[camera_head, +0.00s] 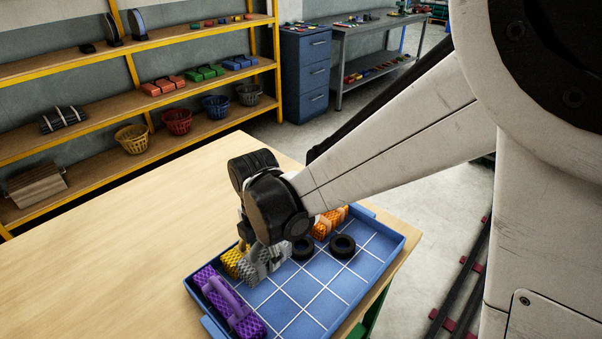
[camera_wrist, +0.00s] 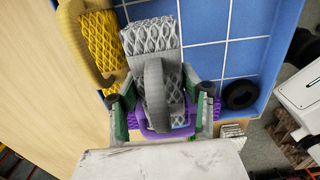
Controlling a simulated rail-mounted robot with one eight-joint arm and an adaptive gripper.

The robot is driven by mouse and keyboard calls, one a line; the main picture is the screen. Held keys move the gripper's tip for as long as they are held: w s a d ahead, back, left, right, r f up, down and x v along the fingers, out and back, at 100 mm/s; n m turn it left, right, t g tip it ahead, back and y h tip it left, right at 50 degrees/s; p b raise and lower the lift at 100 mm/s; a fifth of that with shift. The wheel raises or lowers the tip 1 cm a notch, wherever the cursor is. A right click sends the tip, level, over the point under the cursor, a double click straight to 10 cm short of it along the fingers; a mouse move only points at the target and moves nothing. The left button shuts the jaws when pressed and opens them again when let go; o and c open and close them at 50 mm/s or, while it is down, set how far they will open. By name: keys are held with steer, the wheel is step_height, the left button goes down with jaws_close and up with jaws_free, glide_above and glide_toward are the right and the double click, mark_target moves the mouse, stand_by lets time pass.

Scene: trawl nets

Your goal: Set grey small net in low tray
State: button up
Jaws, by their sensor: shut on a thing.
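The grey small net (camera_head: 270,263) is a mesh block with a curved grey handle, at the left end of the low blue tray (camera_head: 310,292). My gripper (camera_head: 257,245) is over the tray and shut on it. In the wrist view, my gripper's fingers (camera_wrist: 162,108) stand either side of the grey net's handle (camera_wrist: 155,85), and the grey mesh (camera_wrist: 150,38) extends beyond. The grey net is over the tray floor; I cannot tell whether it touches it. Its underside is hidden.
A yellow net (camera_head: 232,262) is close beside the grey one. A purple net (camera_head: 228,302) lies along the tray's near left side. Orange nets (camera_head: 330,222) and two black rings (camera_head: 343,246) are farther back. The tray's right and front cells are clear.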

steer(key=shift+w+f, duration=0.1)
steer(key=shift+f, duration=2.8)
steer(key=shift+f+b, duration=0.15)
steer(key=shift+b, duration=0.25)
steer(key=o, duration=1.2)
